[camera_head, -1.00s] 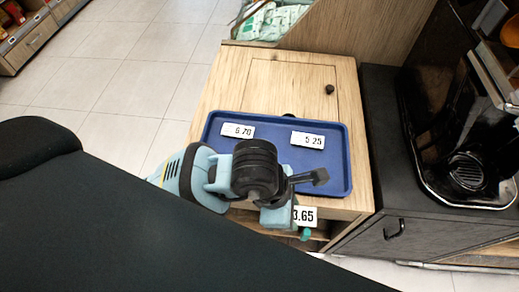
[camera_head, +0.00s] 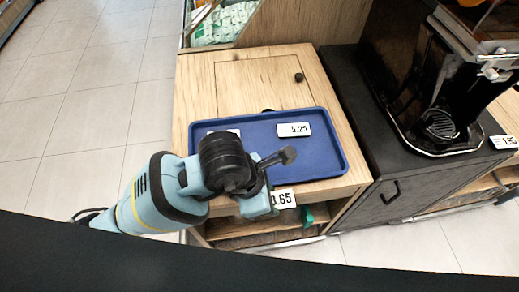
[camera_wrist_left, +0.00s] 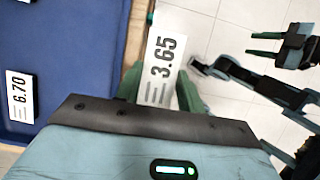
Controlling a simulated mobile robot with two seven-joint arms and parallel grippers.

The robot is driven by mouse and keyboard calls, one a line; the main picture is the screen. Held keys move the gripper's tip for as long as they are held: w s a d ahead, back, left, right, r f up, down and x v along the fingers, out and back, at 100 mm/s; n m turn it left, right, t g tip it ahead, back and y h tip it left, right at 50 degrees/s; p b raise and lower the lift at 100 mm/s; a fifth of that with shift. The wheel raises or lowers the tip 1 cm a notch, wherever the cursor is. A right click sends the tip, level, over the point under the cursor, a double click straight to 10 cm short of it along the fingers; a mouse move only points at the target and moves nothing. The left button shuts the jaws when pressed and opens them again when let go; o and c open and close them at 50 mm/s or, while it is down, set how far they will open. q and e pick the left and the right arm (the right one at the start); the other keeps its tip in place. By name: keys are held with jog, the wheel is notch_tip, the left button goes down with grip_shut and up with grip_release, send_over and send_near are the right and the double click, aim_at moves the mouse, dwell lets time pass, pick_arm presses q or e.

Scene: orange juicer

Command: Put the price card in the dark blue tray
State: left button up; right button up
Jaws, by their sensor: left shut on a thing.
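The price card (camera_head: 284,198), white with 3.65 in black, is gripped by my left gripper (camera_head: 291,210), which is shut on it. In the left wrist view the card (camera_wrist_left: 163,58) stands out between the green fingers. The dark blue tray (camera_head: 262,168) lies on the wooden counter. In the head view the held card is just beyond the tray's near edge; in the left wrist view it is right of the tray (camera_wrist_left: 70,60). My right gripper (camera_wrist_left: 264,44) shows only in the left wrist view, at upper right, with its green fingers apart and empty.
In the tray lie a 5.25 card (camera_head: 294,130) and a 6.70 card (camera_wrist_left: 20,97), partly hidden by my left arm in the head view. A dark cabinet with a black machine (camera_head: 440,128) stands at right. Another card (camera_head: 503,142) is at far right.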

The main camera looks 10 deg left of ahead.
pick_arm(q)
jog(key=shift+w+a, duration=0.1)
jog(key=shift+w, duration=0.05)
jog(key=w+a, duration=0.2)
jog(key=a, duration=0.2)
jog(key=w+a+f, duration=0.1)
jog(key=w+a, duration=0.2)
jog(key=a, duration=0.1)
jog(key=w+a, duration=0.2)
jog(key=a, duration=0.2)
jog(key=shift+w+a+f+p, duration=0.2)
jog(key=shift+a+p, duration=0.1)
jog(key=shift+p, duration=0.1)
jog(key=shift+w+a+f, duration=0.15)
jog(key=shift+a+f, duration=0.1)
jog(key=shift+f, duration=0.4)
jog(key=shift+w+a+f, duration=0.1)
jog(key=shift+a+f, duration=0.1)
jog(key=shift+f, duration=0.95)
